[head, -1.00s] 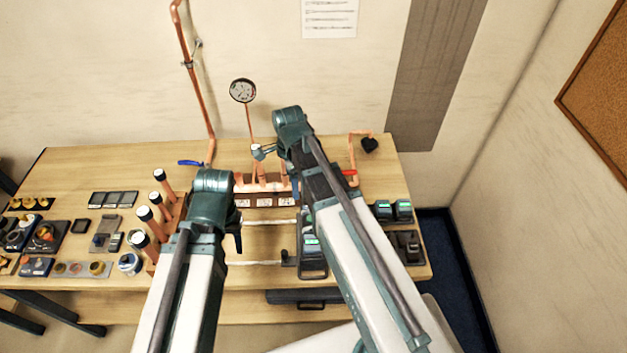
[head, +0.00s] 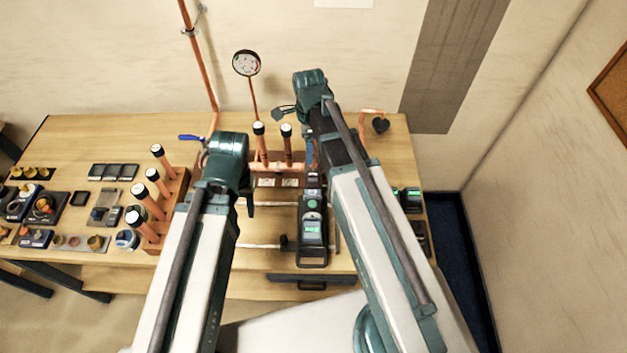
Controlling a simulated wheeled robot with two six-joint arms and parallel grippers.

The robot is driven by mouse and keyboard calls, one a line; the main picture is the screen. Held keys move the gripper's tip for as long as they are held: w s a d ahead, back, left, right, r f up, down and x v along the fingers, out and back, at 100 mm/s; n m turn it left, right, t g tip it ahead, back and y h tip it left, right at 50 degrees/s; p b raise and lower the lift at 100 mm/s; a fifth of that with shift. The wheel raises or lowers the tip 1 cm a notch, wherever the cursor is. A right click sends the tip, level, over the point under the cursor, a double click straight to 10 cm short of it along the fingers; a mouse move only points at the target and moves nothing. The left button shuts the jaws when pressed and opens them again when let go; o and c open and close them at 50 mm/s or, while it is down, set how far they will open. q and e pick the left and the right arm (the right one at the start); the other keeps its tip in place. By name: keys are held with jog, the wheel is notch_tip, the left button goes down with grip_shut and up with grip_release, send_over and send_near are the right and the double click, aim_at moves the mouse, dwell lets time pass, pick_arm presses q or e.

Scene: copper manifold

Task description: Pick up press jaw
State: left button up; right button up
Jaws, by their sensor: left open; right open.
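No part can be singled out for sure as the press jaw. A dark press-tool-like device (head: 313,228) with a green display lies on the bench between my arms, and its far end is close to my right arm. My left gripper (head: 249,198) shows only as a dark part beside its wrist, over the bench left of the device, apart from it. My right gripper (head: 285,112) shows partly, left of its wrist, high in front of the copper manifold (head: 277,167). Both grippers are open and no held object shows. My arm links hide much of both.
A wooden rack (head: 177,190) with several black-capped copper tubes stands left of my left arm. Trays and small parts fill the bench's left side. A gauge (head: 246,63) rises behind the manifold. Small devices with green displays (head: 411,199) stand at the right edge.

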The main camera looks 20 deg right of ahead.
jog(key=b, duration=0.5)
send_over(313, 173)
jog(key=f, duration=0.6)
jog(key=shift+w+a, duration=0.25)
jog(key=shift+a, duration=0.15)
jog(key=f+b, duration=0.5)
jog(key=shift+s+d+f, duration=0.15)
jog(key=shift+s+d, duration=0.15)
jog(key=shift+d, duration=0.1)
grip_shut()
